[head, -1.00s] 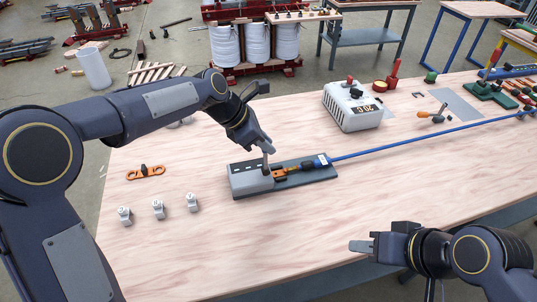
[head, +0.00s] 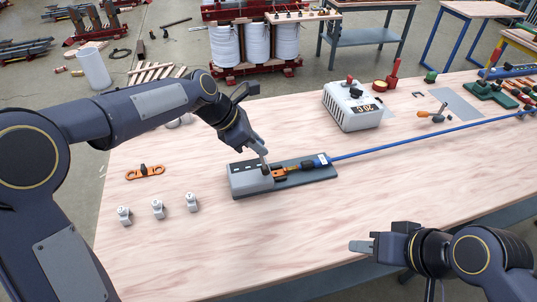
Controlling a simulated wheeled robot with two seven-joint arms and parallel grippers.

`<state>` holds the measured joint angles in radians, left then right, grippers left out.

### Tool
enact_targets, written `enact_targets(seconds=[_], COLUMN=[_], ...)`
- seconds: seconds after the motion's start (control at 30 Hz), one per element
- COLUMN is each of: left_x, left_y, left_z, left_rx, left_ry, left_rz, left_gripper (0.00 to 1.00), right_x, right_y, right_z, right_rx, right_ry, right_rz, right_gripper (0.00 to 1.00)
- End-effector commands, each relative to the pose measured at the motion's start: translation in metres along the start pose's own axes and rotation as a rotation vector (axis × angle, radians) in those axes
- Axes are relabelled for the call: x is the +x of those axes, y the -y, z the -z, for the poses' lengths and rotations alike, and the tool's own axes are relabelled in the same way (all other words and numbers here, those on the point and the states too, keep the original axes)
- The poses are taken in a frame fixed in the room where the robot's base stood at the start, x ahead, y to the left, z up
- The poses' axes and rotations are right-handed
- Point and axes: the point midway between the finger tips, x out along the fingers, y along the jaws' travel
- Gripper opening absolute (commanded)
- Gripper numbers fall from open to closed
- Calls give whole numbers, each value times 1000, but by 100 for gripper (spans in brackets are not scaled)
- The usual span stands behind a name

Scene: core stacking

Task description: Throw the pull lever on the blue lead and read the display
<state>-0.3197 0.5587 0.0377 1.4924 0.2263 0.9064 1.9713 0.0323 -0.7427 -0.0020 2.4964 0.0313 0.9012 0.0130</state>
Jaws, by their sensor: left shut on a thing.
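My left gripper (head: 262,158) is at the grey lever block (head: 249,181) on the wooden table and is shut on the small pull lever (head: 265,167) on top of the block. The fingers hide most of the lever.
A screwdriver-like tool (head: 437,115) and green blocks (head: 490,90) are at the back right. The front middle of the table is clear.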

Motion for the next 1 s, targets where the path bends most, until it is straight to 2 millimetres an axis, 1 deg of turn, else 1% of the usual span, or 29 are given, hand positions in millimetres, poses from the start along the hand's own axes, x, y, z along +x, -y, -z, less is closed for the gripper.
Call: enact_targets(seconds=[0.03, 0.13, 0.57, 0.9, 1.0], left_x=[-2, -4, -4, -7, -8], left_y=[-1, -1, -1, 0, 0], left_z=[7, 12, 15, 38, 42], left_rx=[-3, -4, -3, -5, -4], left_ry=[-6, -7, -8, -9, -9], left_rz=[-1, 0, 1, 1, 2], left_gripper=[0, 0, 0, 0, 0], right_x=[1, 1, 2, 8, 8], right_y=[0, -1, -1, -4, -4], right_z=[0, -1, -1, -4, -4], right_rx=[0, 0, 0, 0, 0], right_ry=[0, 0, 0, 0, 0], right_rz=[0, 0, 0, 0, 0], right_gripper=[36, 36, 36, 36, 36])
